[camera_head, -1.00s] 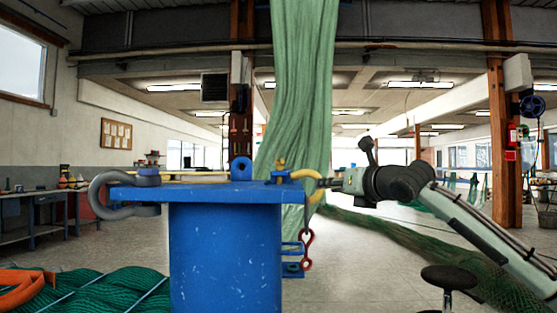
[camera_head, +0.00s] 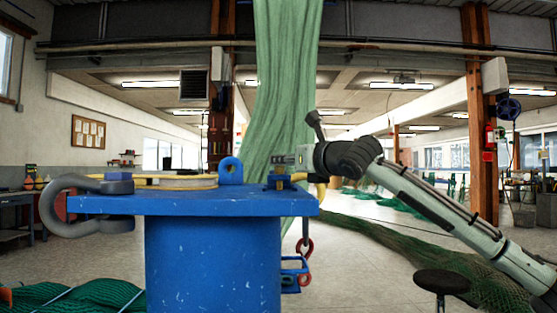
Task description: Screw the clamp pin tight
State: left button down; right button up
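The clamp (camera_head: 278,182), small with blue and brass-coloured parts, stands on the right part of a blue stand's top plate (camera_head: 190,204). Its pin cannot be made out apart from the gripper. My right arm comes in from the right, and my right gripper (camera_head: 284,160) is just above the clamp, pointing left. It looks close to or touching the clamp's top; I cannot tell which. Whether its fingers are open or shut on the pin is too small to see. My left gripper is not in view.
A large grey shackle (camera_head: 62,212) overhangs the plate's left edge. A green net (camera_head: 285,80) hangs behind.

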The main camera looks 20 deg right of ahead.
jog(key=shift+x, duration=1.5)
grip_shut()
